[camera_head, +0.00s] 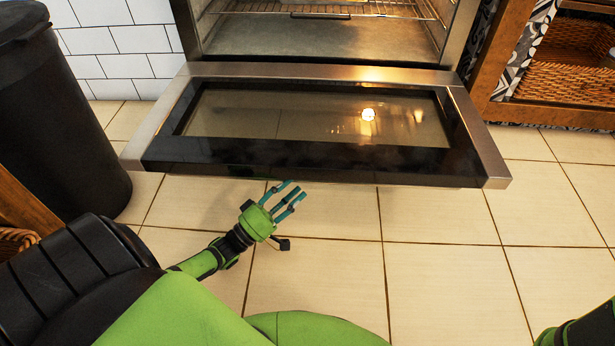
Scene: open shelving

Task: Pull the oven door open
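The oven door (470,125) is folded down, roughly level, with its glass panel facing up. The oven's inside (320,38) is open to view, with a wire rack (400,8) near the top. My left gripper (290,192) is below the door's front edge, near its left half. Its teal fingers are spread apart with nothing seen between them. The fingertips come close to the door's edge; I cannot tell if they touch it. The door's handle is not visible. My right gripper is not in view; only part of that arm shows at the lower right.
A black bin (62,110) stands at the left. A wooden shelf unit (500,75) with a wicker basket (565,60) stands at the right. Another wooden piece (25,205) shows at the left edge. The tiled floor (440,270) before the oven is clear.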

